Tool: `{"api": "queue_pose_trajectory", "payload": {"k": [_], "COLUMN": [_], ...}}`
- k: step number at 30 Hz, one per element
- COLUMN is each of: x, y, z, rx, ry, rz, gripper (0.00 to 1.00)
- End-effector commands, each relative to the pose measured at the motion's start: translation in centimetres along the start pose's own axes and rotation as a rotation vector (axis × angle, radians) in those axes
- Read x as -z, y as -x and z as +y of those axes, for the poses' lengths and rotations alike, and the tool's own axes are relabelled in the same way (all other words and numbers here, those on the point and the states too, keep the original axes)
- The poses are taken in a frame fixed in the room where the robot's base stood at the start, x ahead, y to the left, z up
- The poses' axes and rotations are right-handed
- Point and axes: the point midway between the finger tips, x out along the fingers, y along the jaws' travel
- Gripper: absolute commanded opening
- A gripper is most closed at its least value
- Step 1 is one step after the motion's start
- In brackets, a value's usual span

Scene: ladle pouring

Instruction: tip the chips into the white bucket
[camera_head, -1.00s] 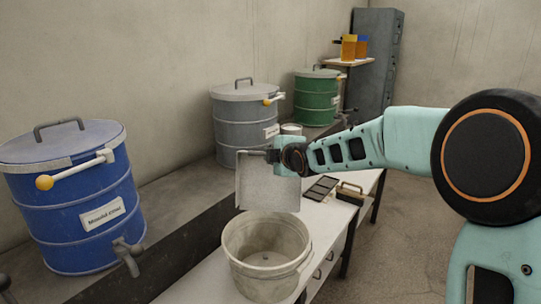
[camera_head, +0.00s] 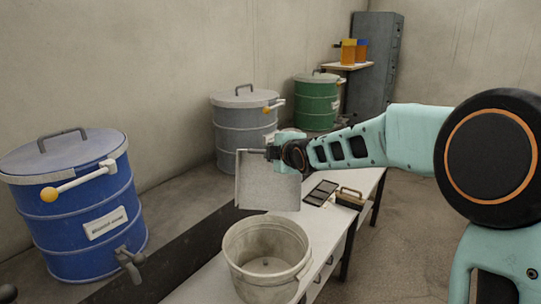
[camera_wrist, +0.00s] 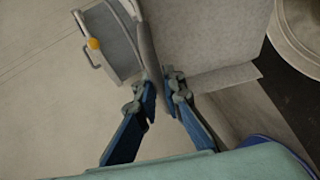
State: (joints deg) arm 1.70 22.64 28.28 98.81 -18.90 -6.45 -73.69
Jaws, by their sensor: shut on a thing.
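My gripper (camera_head: 272,152) is shut on a grey metal pan (camera_head: 268,184) by its handle. The pan hangs steeply tilted above and slightly behind the white bucket (camera_head: 266,232), apart from its rim. The bucket stands open on the bench, with a small dark spot on its floor. I cannot make out chips on the pan or in the bucket. In the wrist view, the fingers (camera_wrist: 160,88) close around the handle, the pan (camera_wrist: 205,35) fills the upper middle, and part of the bucket (camera_wrist: 302,35) shows at the upper right.
A blue drum (camera_head: 75,205) with a tap stands at the left. A grey drum (camera_head: 245,130) and a green drum (camera_head: 317,100) stand farther back. A dark tray (camera_head: 320,193) and a brush-like thing (camera_head: 349,198) lie on the white bench (camera_head: 200,288) beyond the bucket.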

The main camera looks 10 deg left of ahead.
Motion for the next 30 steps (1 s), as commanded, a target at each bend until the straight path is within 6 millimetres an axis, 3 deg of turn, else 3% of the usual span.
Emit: {"api": "queue_pose_trajectory", "payload": {"k": [1, 9, 30], "x": [0.1, 0.0, -0.7], "y": [0.3, 0.0, -1.9], "z": [0.8, 1.5, 2.4], "rx": [-0.004, 0.026, 0.171], "ry": [0.001, -0.011, -0.072], "rz": [0.001, 0.001, 0.003], "gripper": [0.00, 0.00, 0.00]}}
